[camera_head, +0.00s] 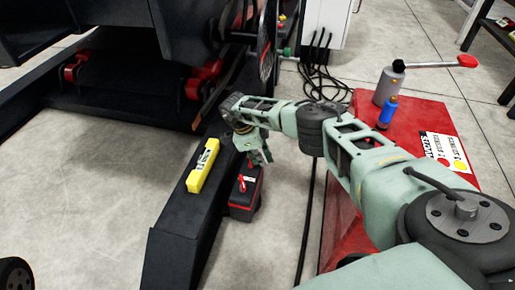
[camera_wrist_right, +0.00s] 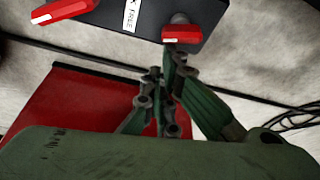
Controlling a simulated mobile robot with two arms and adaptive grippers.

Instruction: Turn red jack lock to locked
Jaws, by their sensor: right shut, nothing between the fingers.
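A black box with a red lower band (camera_head: 244,196) stands on the floor beside the black beam, with a small red lever (camera_head: 242,183) and a white label on top. In the right wrist view the black box (camera_wrist_right: 105,22) carries a red lever (camera_wrist_right: 62,10) at the left and a red knob (camera_wrist_right: 182,33) at the right. The label between them reads "FREE", its start cut off. My right gripper (camera_head: 262,158) is shut and empty, pointing down at the box's far end. Its fingertips (camera_wrist_right: 173,58) appear close to the red knob; contact is unclear. My left gripper is out of view.
A yellow level-like bar (camera_head: 203,166) lies on the black beam (camera_head: 180,225), left of the box. Black cables (camera_head: 318,80) lie behind.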

